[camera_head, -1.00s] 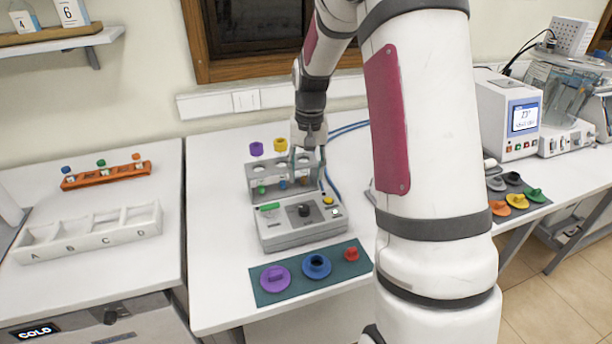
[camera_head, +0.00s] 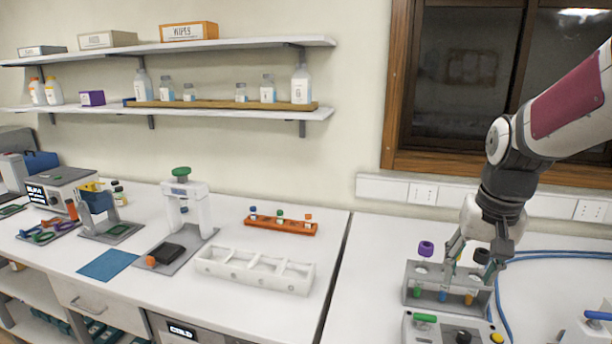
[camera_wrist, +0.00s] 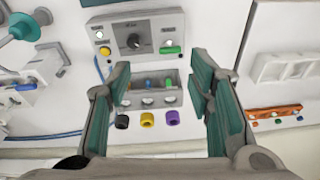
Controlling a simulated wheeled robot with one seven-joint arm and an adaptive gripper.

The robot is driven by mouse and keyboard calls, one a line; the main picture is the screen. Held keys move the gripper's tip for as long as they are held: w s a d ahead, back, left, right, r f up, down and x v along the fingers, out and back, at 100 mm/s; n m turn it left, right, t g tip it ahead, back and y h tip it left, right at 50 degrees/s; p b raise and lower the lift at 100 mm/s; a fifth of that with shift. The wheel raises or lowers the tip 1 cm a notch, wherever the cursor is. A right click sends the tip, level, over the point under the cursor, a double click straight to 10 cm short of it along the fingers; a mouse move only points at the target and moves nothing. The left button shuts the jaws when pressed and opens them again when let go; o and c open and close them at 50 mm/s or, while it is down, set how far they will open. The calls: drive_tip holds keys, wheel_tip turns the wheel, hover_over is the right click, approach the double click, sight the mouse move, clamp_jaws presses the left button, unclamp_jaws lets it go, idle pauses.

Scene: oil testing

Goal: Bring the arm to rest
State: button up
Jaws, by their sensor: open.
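My gripper (camera_head: 472,262) is open, pointing down over the grey tube rack (camera_head: 412,281) at the right of the head view. In the wrist view my gripper (camera_wrist: 160,78) has its two green-lined fingers spread wide with nothing between the pads. The rack (camera_wrist: 150,99) shows beyond and between the fingers, with black (camera_wrist: 122,121), yellow (camera_wrist: 147,119) and purple (camera_wrist: 173,117) caps along it. In the head view the fingers partly hide the rack. I cannot tell whether a finger touches it.
A grey device with a knob (camera_head: 463,336) stands in front of the rack. A blue cable (camera_head: 560,254) lies right of it. A white compartment tray (camera_head: 255,270) and an orange rack (camera_head: 280,225) stand on the left bench. Shelves (camera_head: 200,112) hang above.

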drive_tip(key=s+a+r+n+t, duration=0.1)
drive_tip(key=s+a+r+n, duration=0.1)
drive_tip(key=s+a, duration=0.3)
drive_tip(key=s+a+r+n+t+b, duration=0.1)
drive_tip(key=s+a+r+n+t, duration=0.1)
drive_tip(key=s, duration=0.9)
drive_tip(key=a+r, duration=0.1)
drive_tip(key=a, duration=0.1)
drive_tip(key=shift+s+a+r, duration=0.15)
drive_tip(key=shift+s+a, duration=0.1)
drive_tip(key=shift+a, duration=0.15)
